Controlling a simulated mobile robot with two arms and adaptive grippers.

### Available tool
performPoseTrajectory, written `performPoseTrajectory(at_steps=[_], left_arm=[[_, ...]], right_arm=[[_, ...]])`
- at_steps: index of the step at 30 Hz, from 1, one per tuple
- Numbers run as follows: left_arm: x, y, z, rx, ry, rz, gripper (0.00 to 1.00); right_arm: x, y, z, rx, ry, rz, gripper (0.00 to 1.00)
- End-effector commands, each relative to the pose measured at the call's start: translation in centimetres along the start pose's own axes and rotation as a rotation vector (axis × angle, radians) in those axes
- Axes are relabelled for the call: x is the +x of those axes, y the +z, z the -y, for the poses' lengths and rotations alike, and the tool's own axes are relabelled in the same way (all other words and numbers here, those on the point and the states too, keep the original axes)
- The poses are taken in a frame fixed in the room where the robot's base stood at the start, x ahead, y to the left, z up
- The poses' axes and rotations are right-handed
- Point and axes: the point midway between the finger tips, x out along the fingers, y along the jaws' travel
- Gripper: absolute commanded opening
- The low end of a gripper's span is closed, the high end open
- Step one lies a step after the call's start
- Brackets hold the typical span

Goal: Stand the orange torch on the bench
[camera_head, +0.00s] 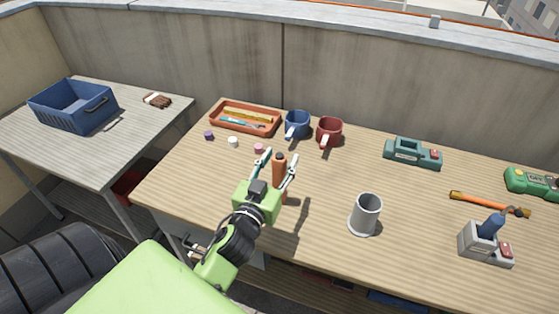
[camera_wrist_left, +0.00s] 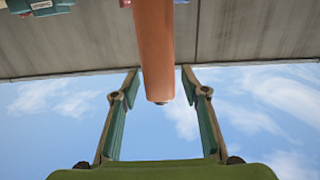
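The orange torch (camera_head: 279,172) stands upright with a dark top over the bench (camera_head: 330,185), between the fingers of my left gripper (camera_head: 281,156). The gripper partly hides its lower part, and I cannot clearly see its base on the bench top. In the left wrist view the torch (camera_wrist_left: 155,45) hangs in from the top of the upside-down picture, between the left gripper's fingertips (camera_wrist_left: 160,76). The fingers are spread, with a gap on each side of the torch. My right gripper is in neither view.
A grey mug (camera_head: 366,214) stands to the right. Behind are an orange tray (camera_head: 218,121), a blue mug (camera_head: 297,124) and a red mug (camera_head: 329,131). Teal (camera_head: 405,153) and grey (camera_head: 475,245) holders and a hammer (camera_head: 485,203) lie further right. A blue crate (camera_head: 70,118) is on the side table.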

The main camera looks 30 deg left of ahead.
Motion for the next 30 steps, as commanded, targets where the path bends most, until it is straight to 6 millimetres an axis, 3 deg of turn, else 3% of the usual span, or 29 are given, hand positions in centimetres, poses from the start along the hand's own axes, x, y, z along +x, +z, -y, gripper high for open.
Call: performPoseTrajectory(at_steps=[11,24,30], left_arm=[[-0.2,-0.4,0.0,0.002,0.001,0.0,0.41],[-8.5,0.1,0.0,-0.001,-0.002,0.004,0.41],[-11.1,-0.1,0.0,0.0,-0.001,0.001,0.41]], right_arm=[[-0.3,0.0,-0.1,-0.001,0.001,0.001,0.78],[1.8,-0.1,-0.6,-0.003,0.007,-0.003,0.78],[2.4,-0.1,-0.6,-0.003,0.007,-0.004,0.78]])
